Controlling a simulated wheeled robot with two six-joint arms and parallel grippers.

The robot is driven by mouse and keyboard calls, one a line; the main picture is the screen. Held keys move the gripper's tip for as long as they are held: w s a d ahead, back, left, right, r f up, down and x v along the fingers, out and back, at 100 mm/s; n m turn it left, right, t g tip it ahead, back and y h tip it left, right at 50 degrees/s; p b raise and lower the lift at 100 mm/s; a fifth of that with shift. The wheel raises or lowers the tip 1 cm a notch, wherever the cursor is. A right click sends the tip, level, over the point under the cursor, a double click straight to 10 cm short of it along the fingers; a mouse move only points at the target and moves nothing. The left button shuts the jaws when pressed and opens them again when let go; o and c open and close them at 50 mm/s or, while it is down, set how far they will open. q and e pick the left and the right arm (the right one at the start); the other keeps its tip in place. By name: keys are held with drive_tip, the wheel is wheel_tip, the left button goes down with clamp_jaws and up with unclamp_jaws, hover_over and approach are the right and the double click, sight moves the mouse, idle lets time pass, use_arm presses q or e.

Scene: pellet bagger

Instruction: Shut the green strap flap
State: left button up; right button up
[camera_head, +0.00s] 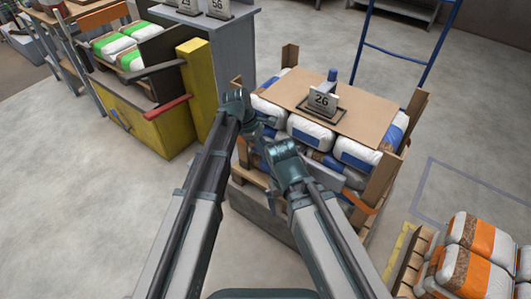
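I cannot make out a green strap flap in the head view. The only clear green is on the white bags with green marks (113,46) at the upper left, lying in a dark bin over the yellow cabinet (160,130). My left gripper (265,121) is at the left front edge of the stack of blue-and-white bags (357,153). My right gripper (263,146) is just below it, close to the left one. Both sets of fingers are small and dark against the stack, so I cannot tell whether they are open or touching anything.
A cardboard sheet (360,112) with a "26" sign (322,101) covers the bag stack, between brown corner posts. An orange strap (359,202) hangs at its front right. Orange-and-white bags (478,252) lie at the lower right.

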use_arm(q)
drive_tip(key=o, duration=0.3)
drive_tip(key=shift+o, duration=0.2)
